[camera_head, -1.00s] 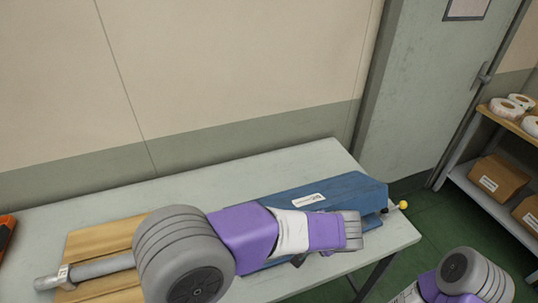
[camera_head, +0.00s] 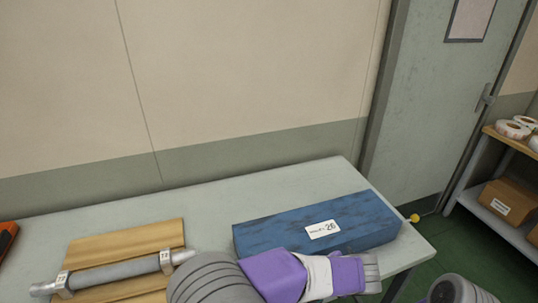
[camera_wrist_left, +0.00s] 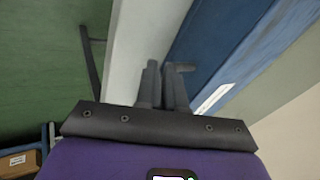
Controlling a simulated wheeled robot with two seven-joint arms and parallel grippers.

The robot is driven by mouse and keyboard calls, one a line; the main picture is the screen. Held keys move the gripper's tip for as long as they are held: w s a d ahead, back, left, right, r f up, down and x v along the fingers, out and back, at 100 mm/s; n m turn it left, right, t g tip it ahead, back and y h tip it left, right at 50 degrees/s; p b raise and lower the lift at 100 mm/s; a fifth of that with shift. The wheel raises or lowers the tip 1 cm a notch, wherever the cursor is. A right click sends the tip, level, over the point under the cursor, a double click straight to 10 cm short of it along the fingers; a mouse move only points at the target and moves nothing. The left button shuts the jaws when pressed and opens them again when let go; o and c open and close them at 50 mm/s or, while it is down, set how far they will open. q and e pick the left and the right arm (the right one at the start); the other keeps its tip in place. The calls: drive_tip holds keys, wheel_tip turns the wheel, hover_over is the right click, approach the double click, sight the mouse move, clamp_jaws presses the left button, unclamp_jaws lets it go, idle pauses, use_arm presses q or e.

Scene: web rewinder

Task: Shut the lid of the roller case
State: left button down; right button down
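The blue roller case (camera_head: 285,235) lies on the table's right half, with a white label marked 26. Its lid looks down and flat on top, with no gap that I can see. My left arm crosses in front of its near side, and the left gripper is hidden in the head view. In the left wrist view the left gripper (camera_wrist_left: 166,72) has its fingers close together with nothing between them, beside the case's blue side (camera_wrist_left: 215,45). I cannot tell whether they touch it. My right gripper is out of view.
A grey roller (camera_head: 115,273) rests on a wooden stand (camera_head: 120,243) at the left of the table (camera_head: 205,205). A yellow knob (camera_head: 414,218) shows by the case's right end. Shelves with cartons (camera_head: 508,200) stand at the far right. The table behind the case is clear.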

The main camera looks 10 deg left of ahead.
use_arm(q)
drive_tip(key=shift+s+f, duration=0.2)
drive_tip(key=shift+f, duration=0.35)
drive_tip(key=shift+r, duration=0.1)
drive_tip(key=s+d+r+p, duration=0.3)
drive_tip(key=s+r, duration=0.3)
drive_tip(key=s, duration=0.3)
drive_tip(key=shift+s+d+p, duration=0.3)
drive_tip(key=shift+d, duration=0.3)
drive_tip(key=shift+r, duration=0.1)
